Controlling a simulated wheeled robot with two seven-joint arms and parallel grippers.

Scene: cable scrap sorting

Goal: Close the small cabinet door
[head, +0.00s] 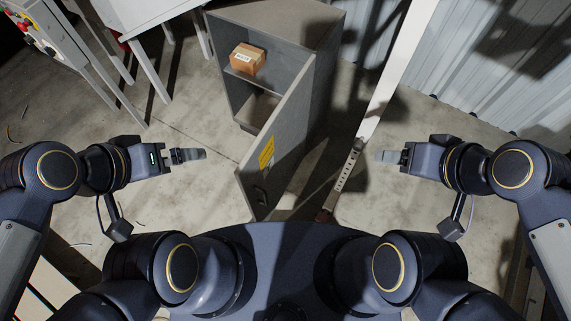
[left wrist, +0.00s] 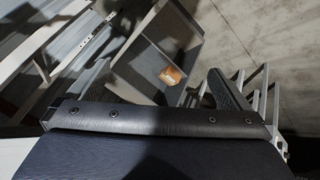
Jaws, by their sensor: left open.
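The small grey cabinet (head: 325,40) stands ahead of me, its front open. Its door (head: 285,125) is swung wide open toward me, with a yellow label (head: 267,153) and a dark handle (head: 260,195) near its free edge. A small cardboard box (head: 247,59) sits on the inner shelf. In the left wrist view the cabinet (left wrist: 195,20) and box (left wrist: 172,75) show beyond the fingers. My left gripper (head: 192,155) is open and empty, left of the door and apart from it. My right gripper (head: 390,156) is well to the right of the door, touching nothing; its jaw gap is unclear.
A pale upright post (head: 392,75) and a perforated metal strip (head: 346,170) stand right of the cabinet. A white-legged table (head: 155,60) and a control panel (head: 45,35) are at the left. Concrete floor (head: 180,115) is open left of the door.

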